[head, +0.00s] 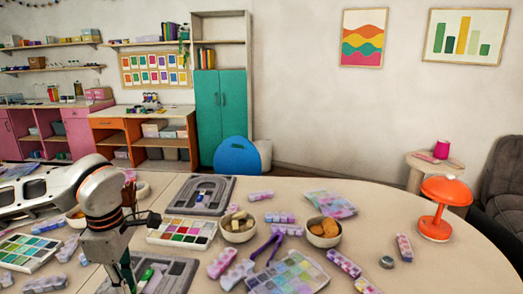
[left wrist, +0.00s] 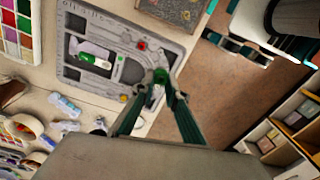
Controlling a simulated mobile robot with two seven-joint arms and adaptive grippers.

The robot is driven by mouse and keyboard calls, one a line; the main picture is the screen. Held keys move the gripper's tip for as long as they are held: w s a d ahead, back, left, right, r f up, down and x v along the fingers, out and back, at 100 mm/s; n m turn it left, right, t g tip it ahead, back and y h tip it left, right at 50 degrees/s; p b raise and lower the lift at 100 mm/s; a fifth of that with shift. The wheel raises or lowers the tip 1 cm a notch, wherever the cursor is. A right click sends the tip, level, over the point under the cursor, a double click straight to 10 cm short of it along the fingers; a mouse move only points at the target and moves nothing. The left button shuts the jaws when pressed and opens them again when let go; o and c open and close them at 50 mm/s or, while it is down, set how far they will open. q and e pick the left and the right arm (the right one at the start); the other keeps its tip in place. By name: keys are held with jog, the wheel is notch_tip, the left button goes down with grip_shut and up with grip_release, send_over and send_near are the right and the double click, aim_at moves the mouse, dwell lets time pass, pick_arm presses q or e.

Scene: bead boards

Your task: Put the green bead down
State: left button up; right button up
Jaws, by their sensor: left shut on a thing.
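My left gripper (left wrist: 160,90) has dark green fingers closed on a green bead (left wrist: 159,77) in the left wrist view. The bead shows at the fingertips, over or beside the edge of a grey bead board (left wrist: 70,16); its height above the board is hard to tell. The board has curved grooves and a recess holding a white and green piece (left wrist: 92,50). In the head view my left gripper (head: 126,272) is at the lower left, beside the near board (head: 184,268); the held bead is not discernible there. My right gripper is out of view.
A second grey board (head: 226,184) lies farther back. A paint palette (head: 182,232), bowls (head: 238,231) and several bead strips crowd the table. An orange lamp (head: 437,207) stands at the right. The left wrist view shows floor (left wrist: 228,72) beyond the table edge.

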pick_arm(q)
jog(key=m, duration=0.2)
jog(key=d+m, duration=0.1)
jog(key=m, duration=0.1)
jog(key=shift+s+f, duration=0.25)
jog(key=shift+f, duration=0.15)
jog(key=d+m, duration=0.1)
jog(key=m, duration=0.4)
jog(key=s+d+f+m, duration=0.1)
jog(key=m, duration=0.4)
jog(key=s+d+f+m, duration=0.1)
jog(key=d+m, duration=0.1)
jog(key=m, duration=0.3)
jog(key=shift+s+f, duration=0.1)
jog(key=shift+f, duration=0.15)
